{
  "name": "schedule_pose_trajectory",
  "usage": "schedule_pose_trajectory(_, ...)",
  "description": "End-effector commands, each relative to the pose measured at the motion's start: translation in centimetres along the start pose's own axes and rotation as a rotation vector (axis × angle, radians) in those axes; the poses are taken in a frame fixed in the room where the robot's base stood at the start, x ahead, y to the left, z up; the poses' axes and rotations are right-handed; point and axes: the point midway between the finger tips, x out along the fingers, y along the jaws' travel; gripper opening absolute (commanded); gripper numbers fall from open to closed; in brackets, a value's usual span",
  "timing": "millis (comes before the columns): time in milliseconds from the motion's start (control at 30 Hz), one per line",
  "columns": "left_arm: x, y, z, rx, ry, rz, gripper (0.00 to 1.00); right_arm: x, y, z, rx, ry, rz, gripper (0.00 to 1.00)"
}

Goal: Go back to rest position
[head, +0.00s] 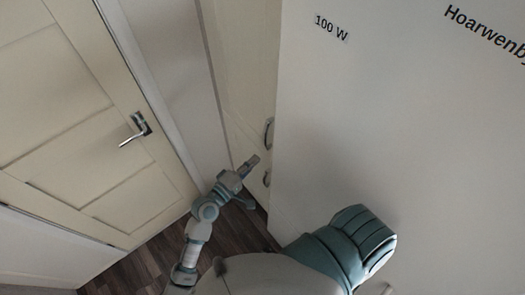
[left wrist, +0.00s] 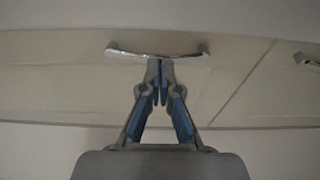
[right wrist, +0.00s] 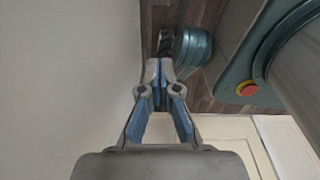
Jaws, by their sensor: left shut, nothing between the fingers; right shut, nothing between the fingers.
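My left gripper (head: 250,165) reaches forward beside the cream cabinet front in the head view. In the left wrist view its fingertips (left wrist: 159,62) are together with nothing between them, just under a curved chrome handle (left wrist: 158,54). I cannot tell whether they touch the handle. My right gripper is out of the head view. In the right wrist view its fingertips (right wrist: 159,62) are shut and empty, pointing down past a white wall towards the dark floor, with teal parts of my own body close by.
A cream door (head: 75,110) with a metal lever handle (head: 136,130) is at left. Cabinet handles (head: 268,131) are near the left gripper. A large white panel (head: 400,110) rises close on the right. Bare dark wood floor (head: 150,262) shows below.

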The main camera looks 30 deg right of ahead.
Motion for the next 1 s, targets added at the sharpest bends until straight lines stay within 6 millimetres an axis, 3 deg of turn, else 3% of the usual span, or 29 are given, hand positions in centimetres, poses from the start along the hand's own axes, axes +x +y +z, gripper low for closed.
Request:
schedule_pose_trajectory(100,-2.5,-0.1,0.0,0.001,0.0,-0.002,0.0,0.0,0.0,0.0,-0.001,0.0,0.0,0.0)
schedule_pose_trajectory(300,-4.7,-0.1,0.0,-0.001,0.0,-0.002,0.0,0.0,0.0,-0.1,-0.001,0.001,-0.001,0.0)
schedule_pose_trajectory(667,-5.2,-0.9,-0.5,0.004,0.014,-0.014,0.0,0.1,0.0,-0.1,0.0,0.001,-0.001,0.0)
schedule_pose_trajectory(767,-5.5,-4.0,-2.2,0.027,0.068,-0.066,0.0,0.3,0.0,0.0,0.0,0.001,-0.001,0.0)
schedule_pose_trajectory(833,-6.2,-8.0,-4.3,0.059,0.129,-0.134,0.0,0.5,0.0,0.0,0.0,0.001,-0.001,0.0)
schedule_pose_trajectory(1000,-10.4,-20.7,-8.8,0.163,0.274,-0.377,0.0,1.1,-0.1,0.1,0.0,0.0,-0.002,0.0)
